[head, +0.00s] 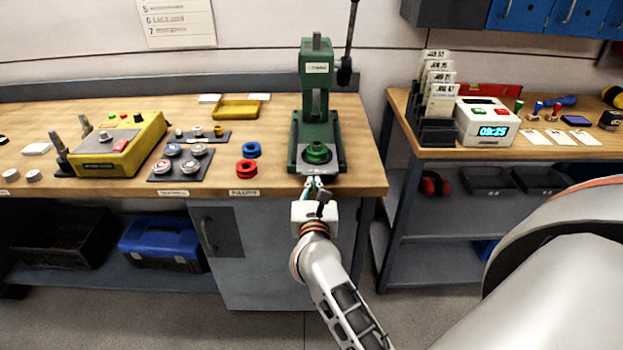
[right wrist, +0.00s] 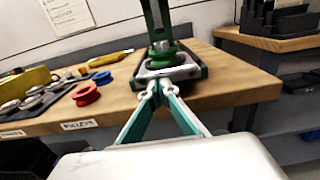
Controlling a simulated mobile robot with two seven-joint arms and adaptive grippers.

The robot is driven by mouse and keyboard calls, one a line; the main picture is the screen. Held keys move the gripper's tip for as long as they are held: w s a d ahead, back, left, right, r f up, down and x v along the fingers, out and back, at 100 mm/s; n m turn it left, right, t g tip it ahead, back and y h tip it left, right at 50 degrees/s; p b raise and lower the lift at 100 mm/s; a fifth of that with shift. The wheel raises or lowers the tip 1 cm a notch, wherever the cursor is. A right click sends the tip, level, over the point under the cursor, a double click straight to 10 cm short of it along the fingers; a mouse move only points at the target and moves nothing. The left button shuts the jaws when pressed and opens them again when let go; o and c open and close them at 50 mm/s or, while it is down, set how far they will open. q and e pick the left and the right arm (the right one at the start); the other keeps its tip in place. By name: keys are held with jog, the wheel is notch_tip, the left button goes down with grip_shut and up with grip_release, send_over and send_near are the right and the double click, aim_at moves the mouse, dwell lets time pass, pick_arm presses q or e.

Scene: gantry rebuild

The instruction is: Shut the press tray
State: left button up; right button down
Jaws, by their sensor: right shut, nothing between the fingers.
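The green press (head: 315,100) stands on the wooden bench near its right end. Its grey press tray (head: 304,167) is at the foot of the press, toward the front edge, with a green round part (head: 317,153) on it. The tray also shows in the right wrist view (right wrist: 168,71), straight ahead of the fingers. My right gripper (head: 314,183) is shut and empty, with its fingertips at the tray's front edge; I cannot tell whether they touch. In the right wrist view the fingertips (right wrist: 158,86) meet just in front of the tray. My left gripper is not in view.
Red (head: 246,168) and blue (head: 251,150) spools stand left of the press. A yellow device (head: 119,145) and a dark parts tray (head: 180,163) are further left. A second bench (head: 540,151) with a clock box (head: 487,121) stands right, across a gap.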

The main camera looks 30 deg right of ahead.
aim_at(312, 158)
jog(key=x, duration=0.9)
jog(key=shift+w+d, duration=0.25)
jog(key=shift+a, duration=0.15)
